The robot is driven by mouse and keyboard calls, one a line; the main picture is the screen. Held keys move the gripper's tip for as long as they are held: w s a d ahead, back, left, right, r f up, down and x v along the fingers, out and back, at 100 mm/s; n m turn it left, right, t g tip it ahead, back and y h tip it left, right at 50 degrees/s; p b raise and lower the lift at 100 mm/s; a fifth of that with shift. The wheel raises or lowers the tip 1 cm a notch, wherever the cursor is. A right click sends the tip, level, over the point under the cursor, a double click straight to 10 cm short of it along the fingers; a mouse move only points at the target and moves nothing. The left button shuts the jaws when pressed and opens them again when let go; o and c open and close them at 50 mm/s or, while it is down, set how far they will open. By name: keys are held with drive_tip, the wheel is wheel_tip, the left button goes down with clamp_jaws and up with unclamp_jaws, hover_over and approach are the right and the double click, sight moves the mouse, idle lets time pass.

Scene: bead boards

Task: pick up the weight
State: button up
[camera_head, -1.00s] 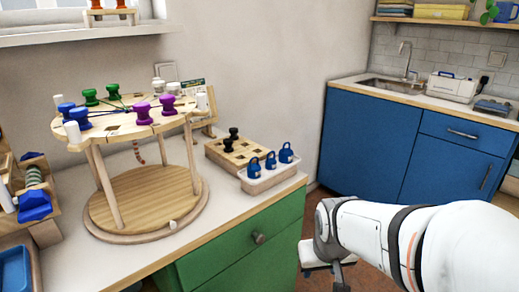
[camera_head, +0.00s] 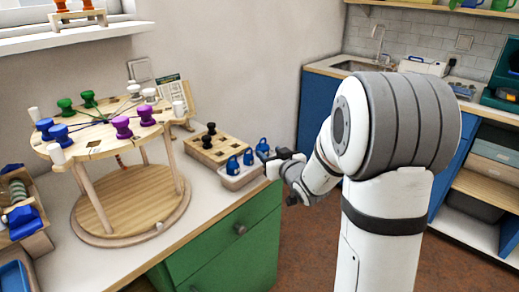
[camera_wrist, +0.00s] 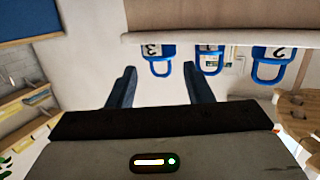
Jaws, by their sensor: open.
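Three blue weights with loop handles stand in a row in a white tray (camera_head: 240,181) at the counter's front right corner: a left one (camera_head: 232,165), a middle one (camera_head: 248,157) and a right one (camera_head: 263,145). In the wrist view they appear upside down with numbered labels: one marked 3 (camera_wrist: 158,52), a middle one that looks like 1 (camera_wrist: 209,58) and one marked 2 (camera_wrist: 272,60). My gripper (camera_head: 270,159) is beside the tray's right end. In the wrist view my gripper (camera_wrist: 160,88) has its fingers apart, with nothing between them, pointing toward the weights.
A wooden block (camera_head: 222,151) with black pegs sits behind the tray. A round two-level wooden stand (camera_head: 150,205) with coloured spools and cords fills the counter's left. The green cabinet (camera_head: 215,252) is below. A sink (camera_head: 355,66) is at the back.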

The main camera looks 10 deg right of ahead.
sight(266, 151)
drive_tip(key=x, duration=0.6)
drive_tip(key=shift+w+f, duration=0.3)
drive_tip(key=shift+f, duration=0.1)
drive_tip(key=c, duration=0.9)
